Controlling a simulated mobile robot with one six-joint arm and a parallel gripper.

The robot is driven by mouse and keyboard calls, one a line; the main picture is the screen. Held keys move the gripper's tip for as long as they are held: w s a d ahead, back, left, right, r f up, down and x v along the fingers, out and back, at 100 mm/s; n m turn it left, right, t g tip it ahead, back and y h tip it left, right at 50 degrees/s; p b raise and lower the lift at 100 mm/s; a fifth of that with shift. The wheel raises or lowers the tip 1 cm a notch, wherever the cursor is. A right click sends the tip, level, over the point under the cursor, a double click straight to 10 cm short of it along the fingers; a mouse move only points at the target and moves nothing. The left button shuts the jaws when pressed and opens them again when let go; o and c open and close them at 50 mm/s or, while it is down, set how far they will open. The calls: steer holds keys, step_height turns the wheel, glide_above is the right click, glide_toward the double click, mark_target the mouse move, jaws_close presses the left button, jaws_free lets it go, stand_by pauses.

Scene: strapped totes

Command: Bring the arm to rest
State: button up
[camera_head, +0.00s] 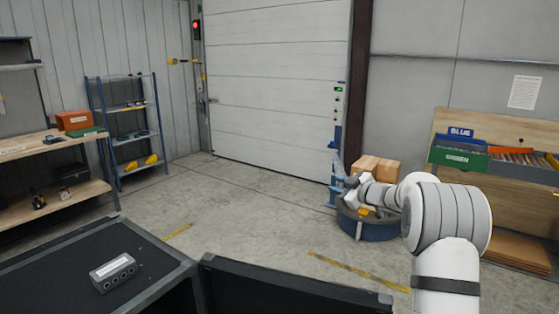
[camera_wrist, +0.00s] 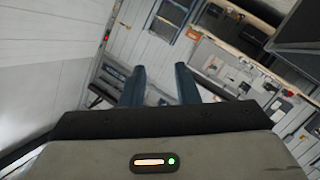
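My arm (camera_head: 446,220) rises at the lower right of the head view and bends away toward the roller door, held out above the floor. My gripper (camera_wrist: 160,68) shows in the wrist view as two blue fingers standing well apart. Nothing is between them, so it is open and empty. In the head view the far end of the arm overlaps a round blue base and a blue upright, and the fingers are hard to pick out there. The wrist view is tilted, with the shelf and workbench beyond the fingers.
A cardboard box (camera_head: 376,168) sits above the round blue base (camera_head: 370,230). A wooden rack (camera_head: 497,200) with green and blue bins stands at right. A workbench (camera_head: 40,143) and blue shelf (camera_head: 124,107) stand at left. The floor (camera_head: 235,215) between is clear.

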steer(key=s+d+r+m+t+h, duration=0.2)
steer(key=s+r+m+h, duration=0.4)
steer(key=s+h, duration=0.1)
steer(key=s+d+m+g+h, duration=0.2)
steer(key=s+m+g+h, duration=0.15)
steer(key=s, duration=0.75)
steer(key=s+a+f+m+g, duration=0.1)
steer(key=s+a+f+g, duration=0.1)
steer(key=s, duration=0.9)
steer(key=s+a+f+m+g+y, duration=0.1)
steer(key=s+a+f+g, duration=0.2)
steer(key=s+f, duration=0.3)
steer(key=s+a+f+m+g, duration=0.1)
steer(key=s+a+f+g, duration=0.1)
steer(key=s, duration=1.4)
step_height(320, 180, down, 2)
steer(key=shift+a+f+m+g+y, duration=0.2)
steer(key=shift+a+m+g+y, duration=0.2)
steer(key=shift+g, duration=0.45)
